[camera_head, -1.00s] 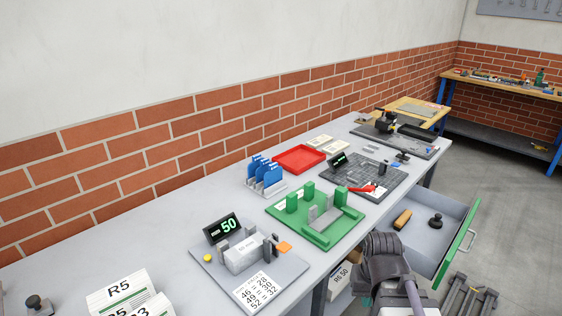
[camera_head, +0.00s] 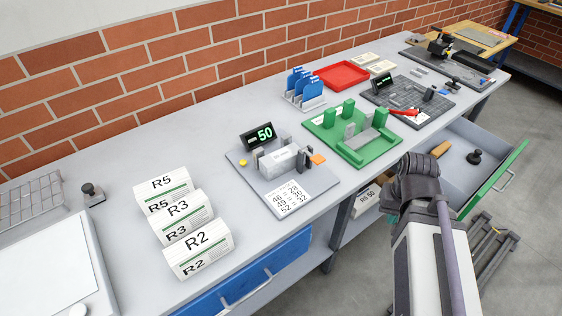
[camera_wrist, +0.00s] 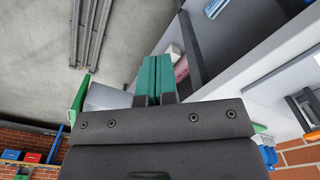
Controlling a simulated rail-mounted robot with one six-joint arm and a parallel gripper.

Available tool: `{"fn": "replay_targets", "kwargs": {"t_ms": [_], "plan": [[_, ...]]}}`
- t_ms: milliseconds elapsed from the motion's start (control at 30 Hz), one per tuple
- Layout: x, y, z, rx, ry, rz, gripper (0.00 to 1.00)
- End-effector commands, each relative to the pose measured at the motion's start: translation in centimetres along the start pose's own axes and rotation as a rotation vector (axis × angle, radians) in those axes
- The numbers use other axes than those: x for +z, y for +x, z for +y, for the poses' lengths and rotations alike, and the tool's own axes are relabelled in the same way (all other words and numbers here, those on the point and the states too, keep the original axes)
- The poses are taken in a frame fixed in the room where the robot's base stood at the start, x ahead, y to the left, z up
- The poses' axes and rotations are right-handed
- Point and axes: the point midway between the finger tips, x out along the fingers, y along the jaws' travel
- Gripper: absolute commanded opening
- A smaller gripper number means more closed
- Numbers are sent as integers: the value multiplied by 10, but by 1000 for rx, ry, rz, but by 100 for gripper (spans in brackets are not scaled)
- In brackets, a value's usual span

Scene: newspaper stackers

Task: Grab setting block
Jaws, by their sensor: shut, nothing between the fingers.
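No part is readably labelled as the setting block. I cannot tell whether this is the setting block. My gripper (camera_wrist: 156,65) shows in the wrist view with its teal fingers together and nothing between them. In the head view my arm is at the right, in front of the bench and off the fixture; its fingertips are mostly hidden.
Stacks of paper labelled R5, R3 and R2 (camera_head: 200,250) stand left of the fixture. A green fixture (camera_head: 375,152), blue dividers (camera_head: 300,85) and a red tray (camera_head: 340,75) are farther right. An open drawer (camera_head: 510,160) juts out beside my arm. Bare bench lies behind the fixture.

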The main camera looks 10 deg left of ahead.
Motion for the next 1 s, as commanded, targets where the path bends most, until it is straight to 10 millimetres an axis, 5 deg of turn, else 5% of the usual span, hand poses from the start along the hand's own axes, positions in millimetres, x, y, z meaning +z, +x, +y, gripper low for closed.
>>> {"fn": "replay_targets", "kwargs": {"t_ms": [400, 1000], "plan": [[0, 0, 0, 0, 0, 0, 2], [0, 0, 0, 0, 0, 0, 59]]}}
